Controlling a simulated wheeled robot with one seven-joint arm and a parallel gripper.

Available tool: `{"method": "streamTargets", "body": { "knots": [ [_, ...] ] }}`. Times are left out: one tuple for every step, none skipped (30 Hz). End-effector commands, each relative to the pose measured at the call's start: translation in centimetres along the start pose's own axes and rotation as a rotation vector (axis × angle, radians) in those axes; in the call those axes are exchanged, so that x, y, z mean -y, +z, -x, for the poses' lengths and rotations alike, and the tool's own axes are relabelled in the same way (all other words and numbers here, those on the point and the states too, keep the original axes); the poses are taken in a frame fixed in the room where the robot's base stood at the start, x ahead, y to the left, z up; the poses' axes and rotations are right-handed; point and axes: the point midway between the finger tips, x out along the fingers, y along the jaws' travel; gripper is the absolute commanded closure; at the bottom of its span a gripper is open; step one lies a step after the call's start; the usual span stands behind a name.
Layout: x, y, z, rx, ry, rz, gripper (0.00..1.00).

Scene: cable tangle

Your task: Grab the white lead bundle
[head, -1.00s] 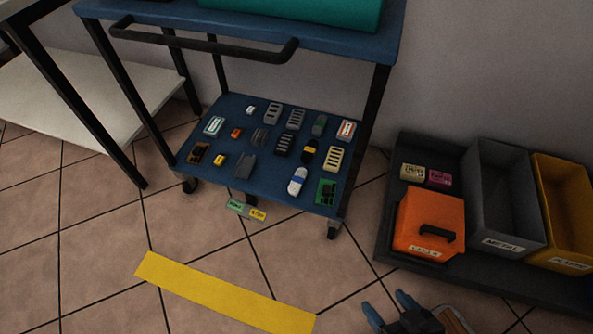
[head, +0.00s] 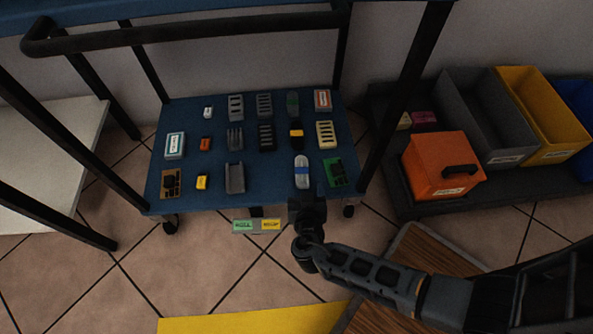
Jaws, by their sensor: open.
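The white lead bundle (head: 302,170), pale with a blue band round its middle, lies on the blue lower shelf (head: 205,188) of the cart, near its front right. My gripper (head: 307,194) is just in front of the bundle at the shelf's front edge. It is open, with nothing seen between its fingers. The fingertips are small and dark here, and I cannot tell whether they touch the bundle.
A green circuit board (head: 335,172) lies close right of the bundle, and a grey bracket (head: 235,178) lies to its left. Several other parts lie in rows behind. The cart's black post (head: 393,110) and handle bar (head: 190,34) stand near. An orange box (head: 440,165) is at right.

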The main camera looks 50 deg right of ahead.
Motion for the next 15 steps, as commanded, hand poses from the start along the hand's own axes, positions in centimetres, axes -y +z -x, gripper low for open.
{"method": "streamTargets", "body": {
  "knots": [
    [0.1, 0.1, -0.6, 0.000, 0.000, -0.001, 0.28],
    [0.1, 0.1, -0.9, 0.000, -0.001, -0.002, 0.28],
    [0.2, 0.1, -1.2, 0.000, -0.001, -0.002, 0.28],
    [0.2, 0.1, -1.5, 0.000, 0.000, -0.001, 0.28],
    [0.2, 0.2, -1.9, 0.001, 0.000, -0.001, 0.28],
    [0.3, 0.3, -2.4, 0.001, 0.000, -0.001, 0.28],
    [0.5, 0.3, -2.9, 0.000, 0.000, -0.002, 0.28],
    [0.6, 0.3, -3.4, 0.000, 0.000, -0.002, 0.28],
    [0.6, 0.5, -4.0, 0.001, 0.000, -0.001, 0.28],
    [0.7, 0.4, -4.4, 0.001, 0.000, -0.001, 0.28],
    [0.7, 0.4, -4.8, 0.000, 0.001, -0.002, 0.28],
    [0.7, 0.4, -5.2, 0.001, 0.000, -0.001, 0.28],
    [0.6, 0.4, -5.5, 0.002, -0.001, -0.001, 0.28],
    [0.6, 0.4, -5.7, 0.002, 0.000, 0.000, 0.28],
    [0.6, 0.3, -5.9, 0.002, 0.000, 0.000, 0.28]
  ]
}}
